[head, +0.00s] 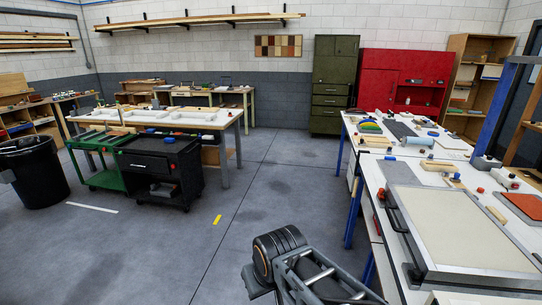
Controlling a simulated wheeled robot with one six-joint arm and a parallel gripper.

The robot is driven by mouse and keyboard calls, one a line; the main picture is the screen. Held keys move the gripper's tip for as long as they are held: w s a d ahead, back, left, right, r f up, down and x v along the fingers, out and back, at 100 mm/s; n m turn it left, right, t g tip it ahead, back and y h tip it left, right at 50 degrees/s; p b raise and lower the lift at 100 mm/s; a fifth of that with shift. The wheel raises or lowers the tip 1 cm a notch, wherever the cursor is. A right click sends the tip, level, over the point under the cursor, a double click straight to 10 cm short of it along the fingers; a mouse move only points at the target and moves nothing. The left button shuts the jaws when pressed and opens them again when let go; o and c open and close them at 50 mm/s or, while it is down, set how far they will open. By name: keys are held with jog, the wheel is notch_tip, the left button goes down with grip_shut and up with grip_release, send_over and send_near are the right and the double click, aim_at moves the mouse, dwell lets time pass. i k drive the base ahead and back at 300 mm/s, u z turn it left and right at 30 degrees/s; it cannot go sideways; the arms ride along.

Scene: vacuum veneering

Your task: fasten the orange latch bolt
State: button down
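I cannot make out an orange latch bolt in the head view; at this distance the small parts are too small to tell. A framed press with a pale bed (460,230) lies on the near right bench, with a dark handle-like bar (393,212) along its left side. A flat orange-red panel (523,206) lies to the right of it. Parts of my own arm show at the bottom centre, in front of the bench. My gripper's fingers do not show.
The right bench (372,180) runs away from me with blocks and tools on it. A black cart (160,165), a green cart (104,178) and a black bin (35,170) stand left. A red cabinet (378,85) stands behind. The middle floor (235,205) is clear.

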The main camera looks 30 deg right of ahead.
aim_at(381, 192)
jog(key=z, duration=0.65)
jog(key=i, duration=0.85)
jog(key=z, duration=0.5)
jog(key=i, duration=1.55)
jog(key=z, duration=0.1)
